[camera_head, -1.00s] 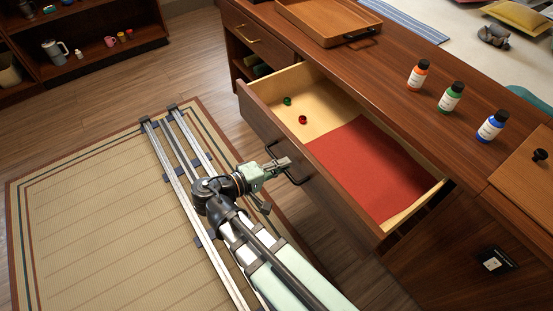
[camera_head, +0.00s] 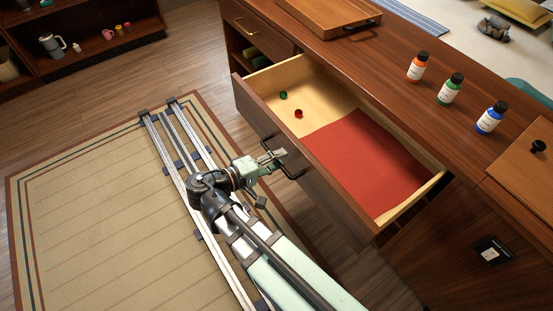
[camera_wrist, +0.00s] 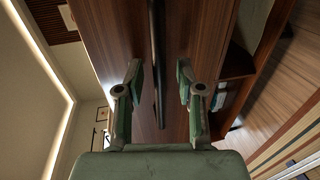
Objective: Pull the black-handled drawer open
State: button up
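The drawer (camera_head: 325,190) with the black handle (camera_head: 291,172) stands well out of the wooden counter. Inside are a bare pale floor, a red sheet, a small green item (camera_head: 283,95) and a small red item (camera_head: 298,113). My gripper (camera_head: 275,156) is at the handle in front of the drawer face. In the wrist view my gripper (camera_wrist: 158,75) has its two fingers apart, one on each side of the dark handle bar (camera_wrist: 157,60). Gaps show between bar and fingers, so it looks open. Any contact deeper along the handle cannot be told.
Orange (camera_head: 417,67), green (camera_head: 450,89) and blue (camera_head: 491,118) bottles stand on the counter (camera_head: 395,80), with a wooden tray (camera_head: 320,18) at the back. Another drawer (camera_head: 257,30) is shut. The rug (camera_head: 90,200) and floor before the drawer look clear apart from my own rail.

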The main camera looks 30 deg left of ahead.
jog(key=v, duration=1.2)
